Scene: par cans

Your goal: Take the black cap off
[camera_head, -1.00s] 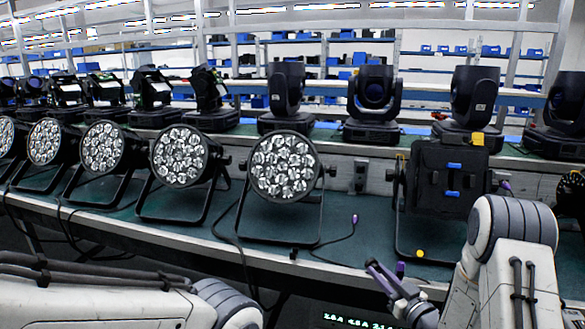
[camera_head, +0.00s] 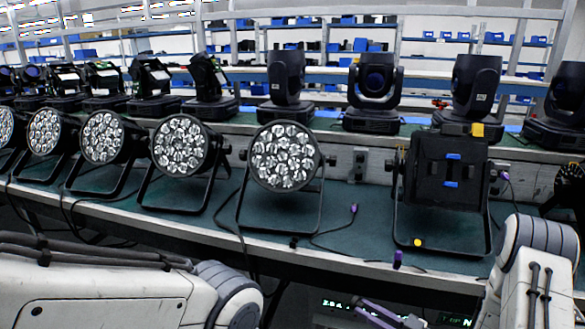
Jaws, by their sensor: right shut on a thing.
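My right gripper (camera_head: 372,309), with purple fingers, is at the bottom of the view, below and in front of the table's front edge. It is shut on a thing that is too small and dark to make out. A purple connector (camera_head: 397,259) stands at the table edge just above it, apart from the fingers. No black cap can be told clearly; a small black piece (camera_head: 293,243) sits on the table edge further left. My left arm comes in at the lower left, and its gripper is out of view.
The green table (camera_head: 352,222) carries a row of round par cans (camera_head: 283,156) on black stands. A black square-faced fixture (camera_head: 446,180) with blue tape stands at the right. Another purple plug (camera_head: 354,209) ends a cable. Moving-head lights (camera_head: 375,92) stand behind.

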